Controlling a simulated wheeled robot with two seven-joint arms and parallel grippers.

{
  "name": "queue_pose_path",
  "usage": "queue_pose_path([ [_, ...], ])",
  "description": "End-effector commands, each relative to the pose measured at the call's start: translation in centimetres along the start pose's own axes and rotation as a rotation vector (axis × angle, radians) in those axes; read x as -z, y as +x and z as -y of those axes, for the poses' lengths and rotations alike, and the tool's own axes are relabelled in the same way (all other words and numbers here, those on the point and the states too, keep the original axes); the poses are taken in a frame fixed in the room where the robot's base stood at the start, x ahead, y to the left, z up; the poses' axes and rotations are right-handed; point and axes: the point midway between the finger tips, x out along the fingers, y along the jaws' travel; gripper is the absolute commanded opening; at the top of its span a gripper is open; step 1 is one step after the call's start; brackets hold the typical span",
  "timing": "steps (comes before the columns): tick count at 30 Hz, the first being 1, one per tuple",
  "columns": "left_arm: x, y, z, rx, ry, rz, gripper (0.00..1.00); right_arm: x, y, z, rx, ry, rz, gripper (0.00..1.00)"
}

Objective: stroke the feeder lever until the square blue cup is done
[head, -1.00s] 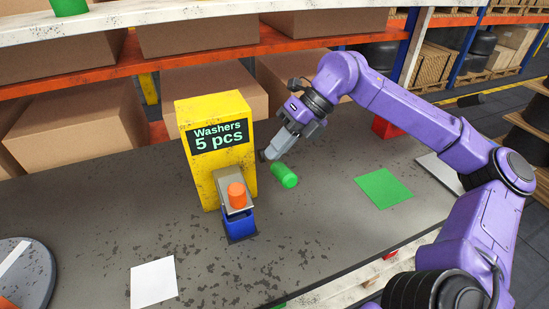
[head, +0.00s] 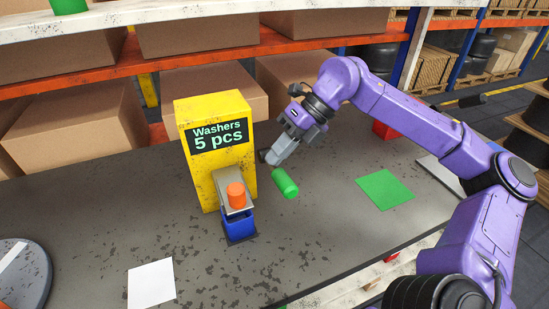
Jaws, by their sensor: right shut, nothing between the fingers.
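The yellow feeder (head: 201,173) stands on the grey table, with a sign reading "Washers 5 pcs". The square blue cup (head: 239,226) stands at its front, under the grey chute. An orange cylinder (head: 236,195) sits on the chute above the cup. The cup's inside is hidden. A green cylinder (head: 285,183), which looks like the lever's grip, is at the feeder's right side. My right gripper (head: 272,160) is shut and empty, just above and behind the green cylinder; I cannot tell if they touch. My left gripper is not in view.
A green square (head: 384,192) lies on the table at the right, and a white square (head: 152,284) at the front left. A grey round plate (head: 30,270) is at the left edge. Boxes on shelves stand behind. The table front right of the feeder is clear.

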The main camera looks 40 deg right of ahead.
Motion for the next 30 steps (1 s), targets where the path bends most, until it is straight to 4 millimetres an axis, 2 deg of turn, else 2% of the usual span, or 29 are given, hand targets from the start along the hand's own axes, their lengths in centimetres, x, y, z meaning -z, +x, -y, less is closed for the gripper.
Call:
queue_pose_path([
  [30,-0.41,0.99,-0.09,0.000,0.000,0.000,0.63,0.63,0.88,0.65,0.000,0.000,0.000,0.00],
])
